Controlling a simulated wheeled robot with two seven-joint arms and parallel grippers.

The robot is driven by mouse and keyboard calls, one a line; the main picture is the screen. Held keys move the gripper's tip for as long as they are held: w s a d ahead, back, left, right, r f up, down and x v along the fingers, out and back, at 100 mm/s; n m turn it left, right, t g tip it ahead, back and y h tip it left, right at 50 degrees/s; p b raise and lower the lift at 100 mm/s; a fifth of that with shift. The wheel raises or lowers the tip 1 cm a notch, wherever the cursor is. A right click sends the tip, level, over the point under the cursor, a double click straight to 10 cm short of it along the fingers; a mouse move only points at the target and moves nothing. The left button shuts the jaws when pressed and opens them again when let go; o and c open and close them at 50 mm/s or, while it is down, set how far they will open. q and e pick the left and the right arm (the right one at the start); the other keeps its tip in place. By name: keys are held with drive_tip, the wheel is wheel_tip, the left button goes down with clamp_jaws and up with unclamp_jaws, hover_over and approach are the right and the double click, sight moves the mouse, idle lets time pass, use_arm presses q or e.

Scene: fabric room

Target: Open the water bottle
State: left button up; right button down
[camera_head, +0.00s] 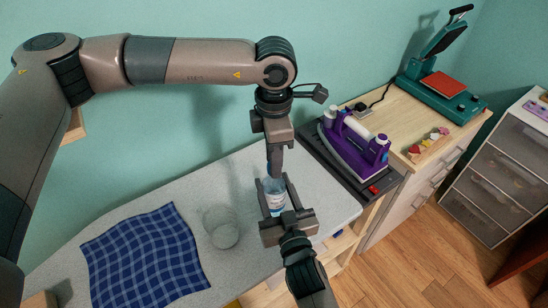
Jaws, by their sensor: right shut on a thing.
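A clear water bottle (274,202) with a pale label stands upright near the right end of the grey table (165,190). My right gripper (273,190) comes in from the bottom, with one finger on each side of the bottle, and is shut on it. My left gripper (275,170) points straight down from above, its fingertips at the bottle's top. The cap is hidden behind these fingers, and I cannot tell whether they grip it.
A glass (221,228) stands left of the bottle, and a blue checked cloth (145,260) lies farther left. A purple iron (352,150) sits on a dark board to the right. A green heat press (440,92) stands on the wooden cabinet beyond.

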use_arm(q)
drive_tip(key=shift+o, duration=1.3)
drive_tip(key=shift+r, duration=0.1)
drive_tip(key=shift+r, duration=2.15)
drive_tip(key=shift+c, duration=0.4)
